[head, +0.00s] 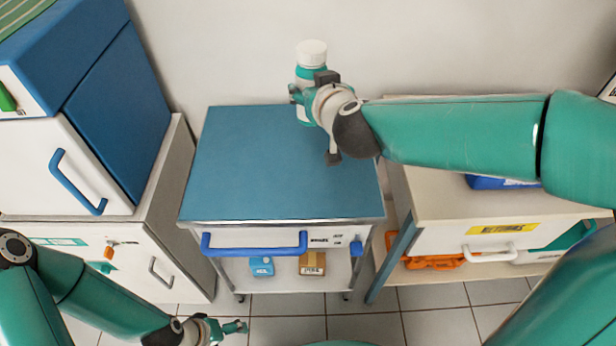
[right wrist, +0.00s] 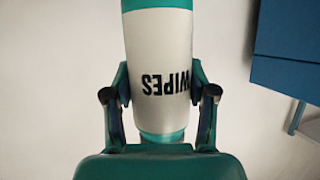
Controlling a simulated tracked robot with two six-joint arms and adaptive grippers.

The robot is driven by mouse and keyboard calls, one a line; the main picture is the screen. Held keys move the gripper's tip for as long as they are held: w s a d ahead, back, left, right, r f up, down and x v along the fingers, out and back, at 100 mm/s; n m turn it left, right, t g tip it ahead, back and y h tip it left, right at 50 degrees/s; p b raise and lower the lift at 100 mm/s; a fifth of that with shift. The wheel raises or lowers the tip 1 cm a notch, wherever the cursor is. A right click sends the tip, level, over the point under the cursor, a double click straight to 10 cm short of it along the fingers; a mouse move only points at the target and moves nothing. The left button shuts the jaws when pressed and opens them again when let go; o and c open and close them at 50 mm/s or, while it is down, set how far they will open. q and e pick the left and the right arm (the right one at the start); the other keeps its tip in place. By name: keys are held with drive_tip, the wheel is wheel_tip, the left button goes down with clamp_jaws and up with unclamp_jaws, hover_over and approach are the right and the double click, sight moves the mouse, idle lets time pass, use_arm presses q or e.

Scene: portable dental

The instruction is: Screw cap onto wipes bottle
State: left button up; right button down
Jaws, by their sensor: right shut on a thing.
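The wipes bottle (head: 306,76) is teal with a white label and is held upright above the back of the blue cart top. A white cap (head: 311,53) sits at its top; I cannot tell how tightly it is seated. My right gripper (head: 307,96) is shut on the bottle's lower part. The right wrist view shows the bottle (right wrist: 158,60) between the two fingers (right wrist: 160,100), with the label reading WIPES upside down. My left gripper (head: 236,327) is low at the bottom left, away from the bottle; its finger opening is too small to judge.
The blue-topped cart (head: 260,165) is bare on top, with a blue box (head: 262,267) and a brown box (head: 312,263) on its lower shelf. A blue and white cabinet (head: 110,100) stands left. A cream cabinet (head: 440,195) with a drawer stands right.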

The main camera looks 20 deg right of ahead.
wheel_tip(320, 180, down, 14)
drive_tip(key=b, duration=0.7)
drive_tip(key=shift+f+b, duration=0.15)
drive_tip(key=shift+b, duration=0.25)
drive_tip(key=shift+a, duration=0.1)
drive_tip(key=shift+f+b, duration=1.15)
drive_tip(key=shift+f, duration=1.7)
drive_tip(key=shift+f, duration=0.15)
drive_tip(key=shift+c, duration=1.7)
unclamp_jaws()
